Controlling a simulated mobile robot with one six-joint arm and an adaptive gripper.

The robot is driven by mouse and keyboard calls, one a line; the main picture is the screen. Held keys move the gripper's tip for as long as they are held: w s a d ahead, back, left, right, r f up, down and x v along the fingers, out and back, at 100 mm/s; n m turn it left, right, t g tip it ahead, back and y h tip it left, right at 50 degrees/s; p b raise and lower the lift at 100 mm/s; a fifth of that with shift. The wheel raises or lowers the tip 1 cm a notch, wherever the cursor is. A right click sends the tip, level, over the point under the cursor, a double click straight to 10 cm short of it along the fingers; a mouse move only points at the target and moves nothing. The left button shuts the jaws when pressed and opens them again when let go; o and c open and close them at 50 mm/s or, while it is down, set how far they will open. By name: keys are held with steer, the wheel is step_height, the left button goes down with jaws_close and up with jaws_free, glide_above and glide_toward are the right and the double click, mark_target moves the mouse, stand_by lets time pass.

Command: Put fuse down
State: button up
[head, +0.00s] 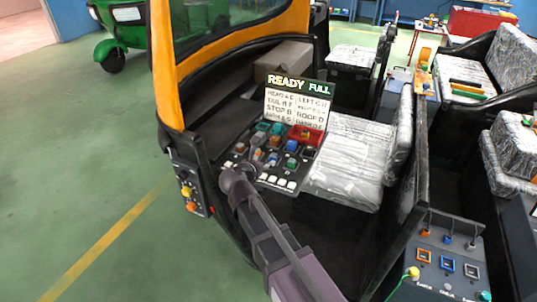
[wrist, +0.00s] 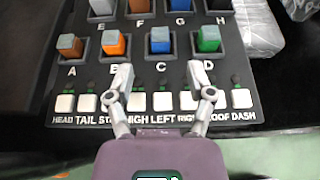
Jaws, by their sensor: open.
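My gripper (wrist: 158,80) is open in the wrist view, with nothing between its fingers. It is over the front of the fuse panel (wrist: 255,75). Slots E, F and G hold a grey fuse (wrist: 103,8), a brown fuse (wrist: 140,5) and a blue fuse (wrist: 180,5). Slot H is partly cut off and looks dark. In the head view, my arm covers part of the panel (head: 287,184).
A row of white buttons (wrist: 163,101) lies below the fingers. A wrapped seat (head: 350,165) is at the right. The rickshaw's orange post (head: 165,70) stands left.

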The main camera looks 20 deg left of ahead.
steer(key=shift+p+v, duration=0.3)
steer(key=shift+v, duration=1.1)
